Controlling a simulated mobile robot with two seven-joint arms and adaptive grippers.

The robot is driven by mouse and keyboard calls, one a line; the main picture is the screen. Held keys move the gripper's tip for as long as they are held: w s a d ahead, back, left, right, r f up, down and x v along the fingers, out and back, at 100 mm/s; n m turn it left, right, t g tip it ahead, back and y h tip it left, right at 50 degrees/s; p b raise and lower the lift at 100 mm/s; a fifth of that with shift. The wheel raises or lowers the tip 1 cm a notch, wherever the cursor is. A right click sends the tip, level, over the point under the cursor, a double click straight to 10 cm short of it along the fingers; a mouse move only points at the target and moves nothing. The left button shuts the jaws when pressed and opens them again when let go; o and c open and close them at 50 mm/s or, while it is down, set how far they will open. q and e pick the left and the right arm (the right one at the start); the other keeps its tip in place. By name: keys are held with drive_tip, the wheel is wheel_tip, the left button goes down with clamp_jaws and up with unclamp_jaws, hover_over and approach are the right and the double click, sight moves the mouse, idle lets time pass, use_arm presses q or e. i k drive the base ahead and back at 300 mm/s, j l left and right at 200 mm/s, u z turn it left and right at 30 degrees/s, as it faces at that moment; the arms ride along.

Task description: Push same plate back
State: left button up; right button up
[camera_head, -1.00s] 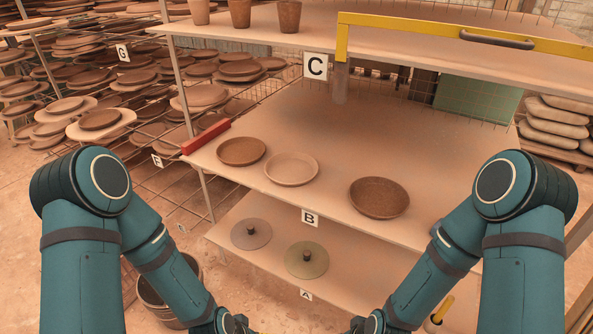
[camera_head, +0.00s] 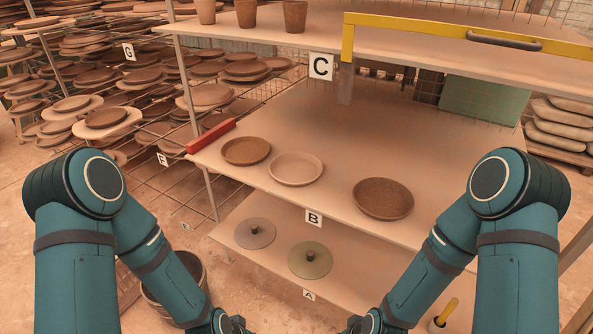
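Three plates stand in a row near the front edge of the middle shelf (camera_head: 330,125), labelled B. A brown plate (camera_head: 246,151) is at the left, a paler plate (camera_head: 296,169) is beside it, and a darker, deeper plate (camera_head: 383,198) is farther right across a gap. The frames do not show which one the task means. Both my arms reach down at the left and right of the picture.
A red bar (camera_head: 211,136) lies at the shelf's left edge. Two lidded discs (camera_head: 256,233) (camera_head: 310,260) sit on the lower shelf. The upper shelf has a yellow frame (camera_head: 440,30) and several pots (camera_head: 246,14). The rear of the middle shelf is clear.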

sight(290, 169)
drive_tip(key=i+j, duration=0.2)
drive_tip(key=j, duration=0.15)
drive_tip(key=i+j, duration=0.25)
drive_tip(key=i+j+z, duration=0.1)
drive_tip(key=j, duration=0.3)
drive_tip(key=i+j, duration=0.3)
